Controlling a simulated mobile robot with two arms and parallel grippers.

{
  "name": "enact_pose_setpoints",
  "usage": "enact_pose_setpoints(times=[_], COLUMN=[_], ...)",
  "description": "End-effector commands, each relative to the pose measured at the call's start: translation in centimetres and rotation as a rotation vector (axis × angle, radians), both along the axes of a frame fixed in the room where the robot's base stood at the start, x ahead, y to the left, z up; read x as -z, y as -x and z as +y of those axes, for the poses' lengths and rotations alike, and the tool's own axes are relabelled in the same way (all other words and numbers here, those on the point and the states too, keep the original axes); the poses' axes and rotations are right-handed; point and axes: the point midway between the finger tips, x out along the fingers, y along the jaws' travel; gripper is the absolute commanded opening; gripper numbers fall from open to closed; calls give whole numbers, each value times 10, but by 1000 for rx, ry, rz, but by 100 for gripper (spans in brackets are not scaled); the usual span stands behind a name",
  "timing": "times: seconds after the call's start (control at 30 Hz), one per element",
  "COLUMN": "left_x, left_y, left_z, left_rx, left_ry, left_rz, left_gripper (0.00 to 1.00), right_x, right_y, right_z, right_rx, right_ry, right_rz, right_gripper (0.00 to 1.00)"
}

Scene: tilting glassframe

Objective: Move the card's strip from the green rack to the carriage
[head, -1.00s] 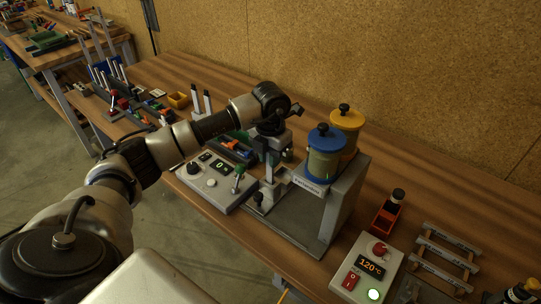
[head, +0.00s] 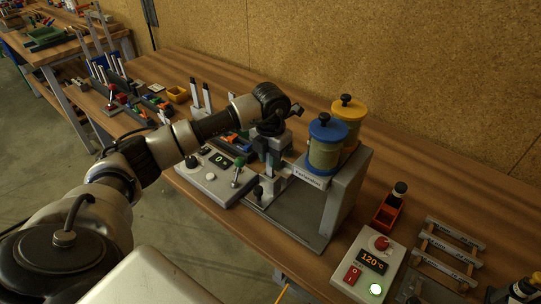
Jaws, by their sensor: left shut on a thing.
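My left gripper (head: 268,158) points down at the left side of the grey machine with the label plate, just left of the blue-lidded jar. It is shut on a narrow pale piece that looks like the strip (head: 270,169); its details are too small to read. The low grey machine part under the gripper, which may be the carriage (head: 258,194), is partly covered by the gripper. I cannot tell whether the strip touches it. Racks with coloured pieces stand behind my forearm; which one is the green rack I cannot tell. My right gripper is not in view.
A blue-lidded jar (head: 325,146) and a yellow-lidded jar (head: 348,112) stand close right of the gripper. A control box with a lever (head: 210,181) is at the left.

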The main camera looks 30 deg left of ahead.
Motion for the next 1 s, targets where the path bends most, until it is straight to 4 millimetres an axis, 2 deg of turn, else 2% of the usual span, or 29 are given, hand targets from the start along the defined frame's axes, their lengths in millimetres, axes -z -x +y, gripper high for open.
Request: enact_pose_setpoints(times=[0.07, 0.1, 0.27, 0.3, 0.53, 0.67, 0.77, 1.0], left_x=[3, 2, 2, 2, 2, -6, -21, -70], left_y=[0, 0, 0, 0, 0, -1, -1, -1], left_z=[0, 0, 0, 0, 0, 0, 0, 0], left_rx=[0, 0, 0, 0, 0, 0, 2, 0], left_ry=[0, 0, 0, 0, 0, 0, -1, 0], left_rz=[0, 0, 0, 0, 0, -2, -5, -5], left_gripper=[0, 24, 48, 51, 51, 51, 51, 51], right_x=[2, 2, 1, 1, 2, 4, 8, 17], right_y=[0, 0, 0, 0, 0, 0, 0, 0], right_z=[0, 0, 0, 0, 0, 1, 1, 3], right_rx=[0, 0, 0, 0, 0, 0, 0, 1], right_ry=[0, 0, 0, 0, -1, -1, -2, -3], right_rz=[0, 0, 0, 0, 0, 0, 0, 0], right_gripper=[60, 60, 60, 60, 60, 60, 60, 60])
